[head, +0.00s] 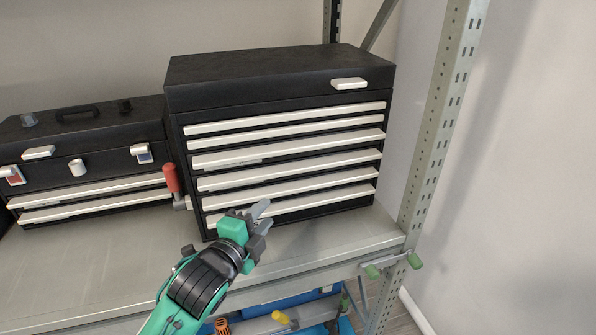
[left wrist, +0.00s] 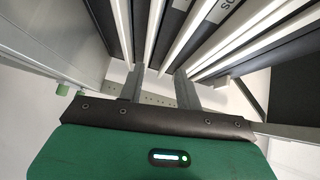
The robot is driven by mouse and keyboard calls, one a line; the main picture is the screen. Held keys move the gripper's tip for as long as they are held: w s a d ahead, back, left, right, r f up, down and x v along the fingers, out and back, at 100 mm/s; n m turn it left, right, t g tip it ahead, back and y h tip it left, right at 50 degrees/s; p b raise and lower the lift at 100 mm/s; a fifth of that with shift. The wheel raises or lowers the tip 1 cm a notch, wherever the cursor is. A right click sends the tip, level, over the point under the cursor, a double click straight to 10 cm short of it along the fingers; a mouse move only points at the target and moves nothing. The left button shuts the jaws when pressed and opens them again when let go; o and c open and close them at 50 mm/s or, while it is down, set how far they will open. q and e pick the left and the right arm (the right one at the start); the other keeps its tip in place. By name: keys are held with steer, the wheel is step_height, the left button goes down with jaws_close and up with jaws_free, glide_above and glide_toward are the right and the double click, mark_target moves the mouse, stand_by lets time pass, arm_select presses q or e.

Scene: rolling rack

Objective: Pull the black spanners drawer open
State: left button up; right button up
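The black tool chest (head: 345,72) stands on the grey shelf and has several stacked drawers with long white pull rails. All of its drawers look shut. The labels on the rails are too small to read in the head view, so I cannot tell which is the spanners drawer. My left gripper (head: 262,214) is in front of the lower drawers. In the left wrist view its two fingers (left wrist: 160,74) are apart and point at the white rails (left wrist: 184,38), with nothing held. I cannot tell whether they touch a rail. My right gripper is not in view.
A smaller black toolbox (head: 75,140) stands to the left, with a red-handled tool (head: 172,179) between it and the chest. A perforated rack post (head: 435,130) rises at the right. The shelf (head: 100,260) is clear at front left. Blue items (head: 310,312) lie below.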

mark_target(298, 172)
arm_select(q)
steer(key=shift+m+h, duration=0.5)
steer(key=shift+m, duration=0.4)
steer(key=r+p+x, duration=0.1)
steer(key=x, duration=0.3)
steer(key=r+p+x, duration=0.1)
steer(key=x, duration=0.4)
steer(key=r+p+x, duration=0.1)
steer(key=p+x, duration=0.1)
steer(key=x, duration=0.2)
steer(key=shift+d+r, duration=0.1)
steer(key=shift+d, duration=0.3)
steer(key=shift+w+d, duration=0.3)
steer(key=shift+w, duration=0.35)
jaws_close()
